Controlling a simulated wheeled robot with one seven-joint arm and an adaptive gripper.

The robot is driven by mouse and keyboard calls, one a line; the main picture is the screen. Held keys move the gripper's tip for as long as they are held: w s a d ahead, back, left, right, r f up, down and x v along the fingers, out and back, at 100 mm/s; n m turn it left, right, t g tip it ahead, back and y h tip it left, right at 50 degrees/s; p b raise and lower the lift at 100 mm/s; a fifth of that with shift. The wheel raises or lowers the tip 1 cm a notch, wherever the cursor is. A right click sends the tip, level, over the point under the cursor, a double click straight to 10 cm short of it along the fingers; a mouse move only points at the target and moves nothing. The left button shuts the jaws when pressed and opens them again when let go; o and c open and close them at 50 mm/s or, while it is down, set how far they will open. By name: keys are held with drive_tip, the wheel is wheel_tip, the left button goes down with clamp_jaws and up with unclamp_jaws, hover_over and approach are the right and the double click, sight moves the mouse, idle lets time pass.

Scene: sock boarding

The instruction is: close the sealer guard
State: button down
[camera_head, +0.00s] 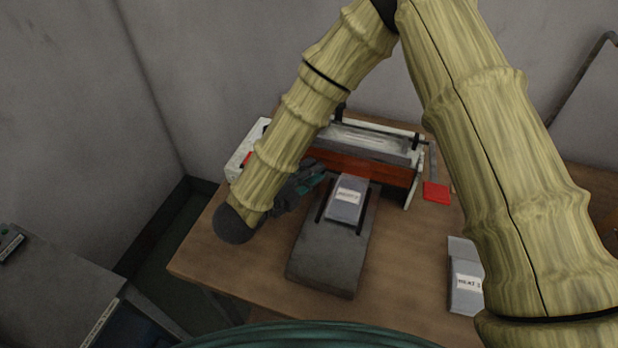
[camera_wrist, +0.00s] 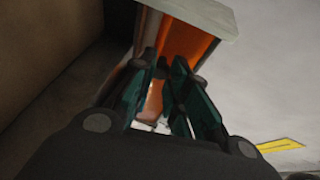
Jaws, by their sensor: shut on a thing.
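The sealer (camera_head: 375,140) stands at the back of the wooden table, with a white body and a long metal bar. Its orange see-through guard (camera_head: 385,170) runs along the front and hangs at a tilt. The orange guard also shows in the wrist view (camera_wrist: 190,45), at and behind my fingertips. My gripper (camera_head: 320,172) reaches in from the left at the guard's front and is shut on it. The wrist view shows the teal fingers (camera_wrist: 168,75) close together. The exact spot of the grip is hard to see, and my arm hides the sealer's left part.
A grey stand (camera_head: 325,250) with a labelled grey packet (camera_head: 346,199) sits before the sealer. Another labelled packet (camera_head: 466,290) lies at the right. A red piece (camera_head: 436,192) lies right of the sealer. Bare table (camera_head: 405,270) shows between the stand and the right packet.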

drive_tip(key=shift+w+d+f+m+t+h+b, duration=0.1)
drive_tip(key=shift+w+f+m+t+h+b, duration=0.25)
drive_tip(key=shift+t+h+b, duration=0.55)
drive_tip(key=shift+b, duration=0.4)
drive_tip(key=shift+w+d+r, duration=0.1)
drive_tip(key=shift+w+r, duration=0.05)
drive_tip(key=shift+r, duration=0.05)
drive_tip(key=c, duration=1.5)
unclamp_jaws()
drive_tip(key=shift+o, duration=1)
drive_tip(key=shift+w+d+f, duration=0.1)
drive_tip(key=shift+f, duration=0.1)
drive_tip(key=shift+s+a+y, duration=0.2)
drive_tip(key=shift+y, duration=0.1)
drive_tip(key=shift+v, duration=3.6)
drive_tip(key=shift+a+f, duration=0.1)
